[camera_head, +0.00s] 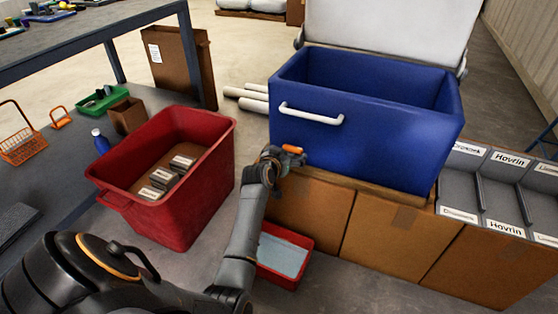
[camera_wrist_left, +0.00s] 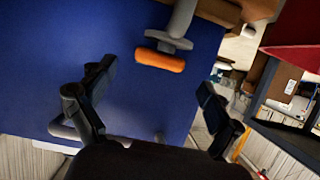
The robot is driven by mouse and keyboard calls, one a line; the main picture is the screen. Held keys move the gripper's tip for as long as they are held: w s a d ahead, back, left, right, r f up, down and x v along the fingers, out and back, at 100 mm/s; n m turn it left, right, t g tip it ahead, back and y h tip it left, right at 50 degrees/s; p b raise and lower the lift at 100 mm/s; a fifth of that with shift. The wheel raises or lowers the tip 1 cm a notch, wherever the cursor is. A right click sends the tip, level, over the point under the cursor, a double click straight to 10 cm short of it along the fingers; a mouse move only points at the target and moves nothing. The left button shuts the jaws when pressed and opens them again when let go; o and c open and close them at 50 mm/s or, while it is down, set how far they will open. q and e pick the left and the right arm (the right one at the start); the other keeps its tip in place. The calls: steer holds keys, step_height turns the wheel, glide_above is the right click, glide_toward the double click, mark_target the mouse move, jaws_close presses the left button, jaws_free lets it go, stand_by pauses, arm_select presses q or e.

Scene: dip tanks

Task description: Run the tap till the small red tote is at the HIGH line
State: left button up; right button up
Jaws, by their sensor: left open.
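The small red tote (camera_head: 307,262) stands on the floor below the blue tank (camera_head: 370,115), partly hidden behind my left arm. Pale blue liquid (camera_head: 284,254) covers its inside. I cannot make out a HIGH line. The tap's orange handle (camera_head: 293,149) is low on the tank's left front. In the left wrist view the orange handle (camera_wrist_left: 160,60) and grey tap body (camera_wrist_left: 180,22) stand out from the blue wall. My left gripper (camera_head: 277,163) is open at the tap; its fingers (camera_wrist_left: 155,79) are apart on either side, not closed on the handle. No stream is discernible.
A large red tote (camera_head: 215,165) with several boxes stands left of my arm. Cardboard boxes (camera_head: 380,225) carry the tank, with grey Hovrin-labelled trays (camera_head: 485,165) at right.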

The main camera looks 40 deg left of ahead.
arm_select(q)
steer(key=v, duration=0.8)
steer(key=shift+s, duration=0.4)
steer(key=shift+d, duration=0.15)
